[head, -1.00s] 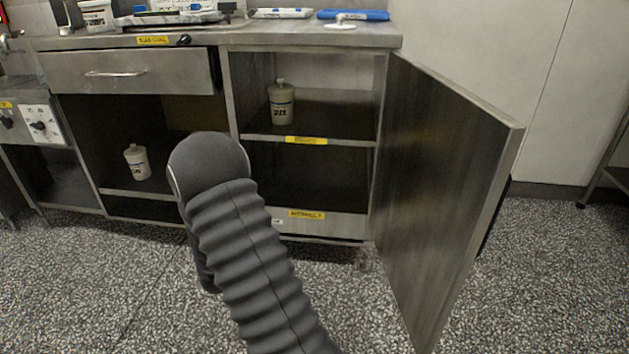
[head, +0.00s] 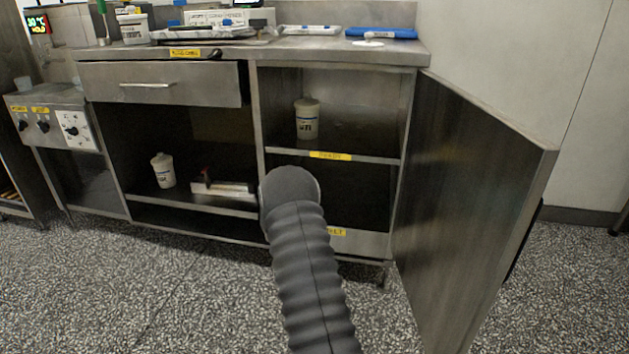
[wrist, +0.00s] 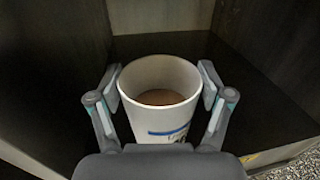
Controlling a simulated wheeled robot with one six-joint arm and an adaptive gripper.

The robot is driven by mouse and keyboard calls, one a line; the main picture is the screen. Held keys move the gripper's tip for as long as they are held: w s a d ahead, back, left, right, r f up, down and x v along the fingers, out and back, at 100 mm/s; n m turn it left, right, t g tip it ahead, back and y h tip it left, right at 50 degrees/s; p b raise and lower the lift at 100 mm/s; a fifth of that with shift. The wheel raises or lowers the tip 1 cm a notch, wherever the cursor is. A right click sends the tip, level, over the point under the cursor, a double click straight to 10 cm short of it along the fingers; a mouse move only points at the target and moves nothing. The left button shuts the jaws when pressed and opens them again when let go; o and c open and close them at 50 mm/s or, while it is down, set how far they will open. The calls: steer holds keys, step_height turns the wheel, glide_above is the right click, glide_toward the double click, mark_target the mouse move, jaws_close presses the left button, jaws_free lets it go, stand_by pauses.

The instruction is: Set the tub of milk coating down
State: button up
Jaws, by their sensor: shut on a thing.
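My gripper (wrist: 160,82) is shut on a white tub (wrist: 158,74) with blue print, a finger on each side. The tub is open-topped, looks upright and has a light brown filling low inside. Under and behind it is the dark floor of a cabinet compartment (wrist: 261,104). I cannot tell whether the tub's base touches that surface. In the head view my arm hides the gripper and the held tub, in front of the right-hand cabinet's lower compartment (head: 350,192).
One lidded tub (head: 307,118) stands on the upper right shelf, another (head: 163,170) in the left bay beside a flat object (head: 222,188). The cabinet door (head: 470,190) stands open at right. Compartment walls (wrist: 60,50) flank the held tub.

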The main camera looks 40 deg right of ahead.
steer(key=f+x, duration=0.1)
steer(key=x, duration=0.7)
steer(key=shift+w+d+b, duration=0.25)
steer(key=shift+b, duration=0.1)
steer(key=shift+f, duration=0.2)
steer(key=shift+f, duration=0.15)
steer(key=o, duration=1.7)
steer(key=shift+o, duration=0.2)
